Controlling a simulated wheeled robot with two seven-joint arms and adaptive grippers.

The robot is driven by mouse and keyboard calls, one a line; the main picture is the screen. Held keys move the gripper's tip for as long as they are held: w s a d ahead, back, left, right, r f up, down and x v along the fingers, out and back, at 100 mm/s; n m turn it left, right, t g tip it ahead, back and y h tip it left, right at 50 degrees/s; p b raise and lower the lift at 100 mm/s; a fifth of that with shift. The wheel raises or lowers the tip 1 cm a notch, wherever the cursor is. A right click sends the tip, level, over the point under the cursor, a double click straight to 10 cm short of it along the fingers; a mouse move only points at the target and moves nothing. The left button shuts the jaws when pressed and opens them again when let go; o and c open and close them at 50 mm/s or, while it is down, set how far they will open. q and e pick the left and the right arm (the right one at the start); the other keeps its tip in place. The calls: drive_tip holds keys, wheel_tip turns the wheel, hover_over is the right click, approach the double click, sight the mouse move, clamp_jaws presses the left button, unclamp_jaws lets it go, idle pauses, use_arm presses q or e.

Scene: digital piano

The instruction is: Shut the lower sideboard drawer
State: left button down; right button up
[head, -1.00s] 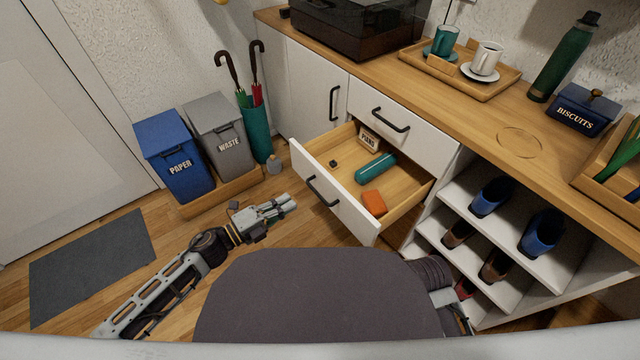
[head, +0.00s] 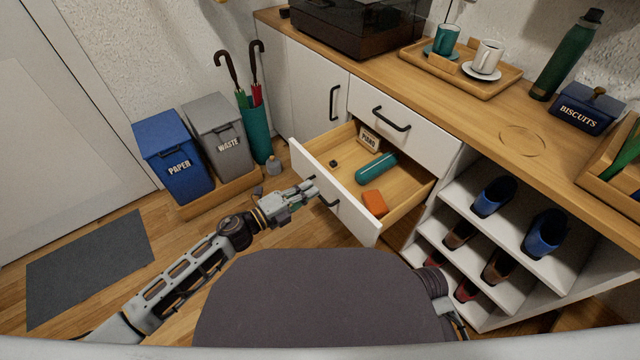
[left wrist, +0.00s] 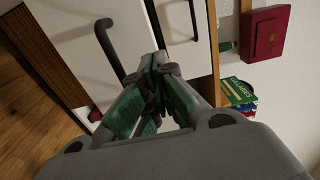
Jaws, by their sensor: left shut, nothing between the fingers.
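The lower sideboard drawer (head: 352,217) is pulled out, with its white front and wooden inside showing in the head view. Its black handle (head: 328,203) is partly covered by my left gripper (head: 309,187). My left gripper is shut and empty, at the left part of the drawer front; I cannot tell whether it touches. In the left wrist view, the shut fingers (left wrist: 160,68) show in front of white panels and a black handle (left wrist: 108,46). My right gripper is not in view.
The drawer holds a teal case (head: 376,168), an orange block (head: 374,203), a PIANO box (head: 369,139) and a small black item. The upper drawer (head: 412,123) is shut. Bins (head: 176,160) and an umbrella stand (head: 257,133) stand left. An open shoe rack (head: 520,215) is right.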

sight(328, 179)
use_arm(q)
drive_tip(key=shift+x, duration=1.45)
drive_tip(key=shift+w+d+b, duration=0.3)
drive_tip(key=shift+d+b, duration=0.1)
drive_tip(key=shift+w+d, duration=0.2)
drive_tip(key=shift+d, duration=0.1)
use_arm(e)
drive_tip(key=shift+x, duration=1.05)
use_arm(q)
drive_tip(key=shift+d, duration=0.1)
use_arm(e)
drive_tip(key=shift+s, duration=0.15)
